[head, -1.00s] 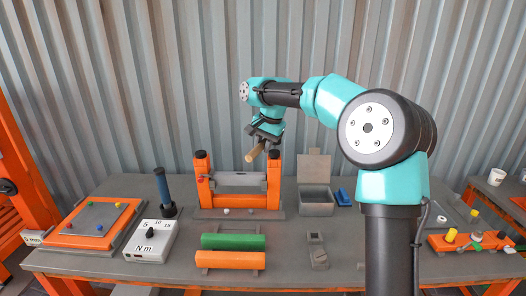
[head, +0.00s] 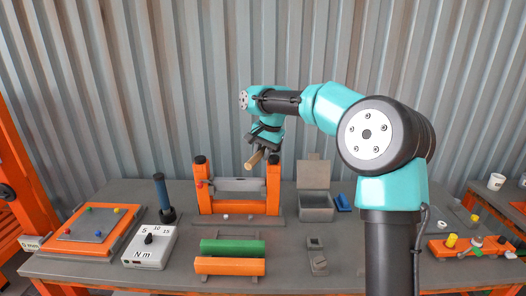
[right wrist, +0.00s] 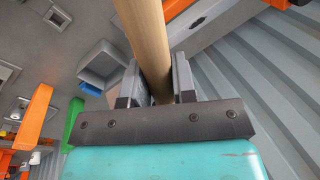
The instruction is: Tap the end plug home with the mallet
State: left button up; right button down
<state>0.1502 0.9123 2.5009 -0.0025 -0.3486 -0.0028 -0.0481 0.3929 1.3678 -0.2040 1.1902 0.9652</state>
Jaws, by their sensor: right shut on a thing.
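My right gripper (head: 265,147) is shut on the wooden handle (head: 254,160) of what looks like the mallet. It holds the handle tilted in the air near the top of the orange fixture's right post. In the right wrist view the handle (right wrist: 144,38) runs between the two grey fingers (right wrist: 155,88). I cannot make out the mallet head. The grey bar (head: 240,185) lies across the orange fixture (head: 203,187) between its posts. A small red part (head: 201,184) shows at the left post; I cannot tell whether it is the end plug. My left gripper is not in view.
An open grey box (head: 315,204) and a blue block (head: 343,203) stand right of the fixture. Green (head: 232,246) and orange (head: 230,266) bars lie in front. A dial box (head: 150,247) and a dark blue upright tool (head: 163,196) stand left. A corrugated wall is behind.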

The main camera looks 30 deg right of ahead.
jog(key=shift+r, duration=0.6)
dwell(0.4)
dwell(0.3)
jog(key=shift+f, duration=2.5)
jog(key=shift+r, duration=0.1)
